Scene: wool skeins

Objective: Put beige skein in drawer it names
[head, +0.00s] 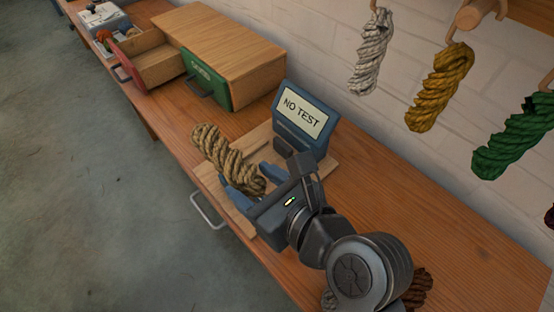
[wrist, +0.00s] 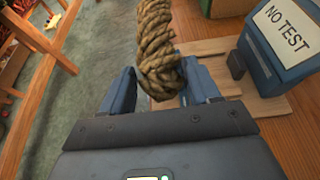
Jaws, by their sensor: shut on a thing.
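The beige skein (head: 225,155) is a twisted tan rope-like bundle. My gripper (head: 250,182) is shut on its near end, with a blue finger on each side. The skein points away from my gripper, over the wooden board (head: 205,172); I cannot tell whether it touches the board. It also shows in the wrist view (wrist: 155,40). A blue device (head: 300,118) beside it has a screen reading "NO TEST". Behind stands a wooden drawer cabinet (head: 225,45). Its red-fronted drawer (head: 150,60) is pulled open; its green-fronted drawer (head: 207,80) looks closed, with a label too small to read.
White (head: 372,50), yellow (head: 438,88) and green (head: 515,140) skeins hang on the wall at right. A brown skein (head: 418,288) lies partly behind my arm. A grey box (head: 100,18) and a tray of small items stand past the open drawer. The bench front edge is at left.

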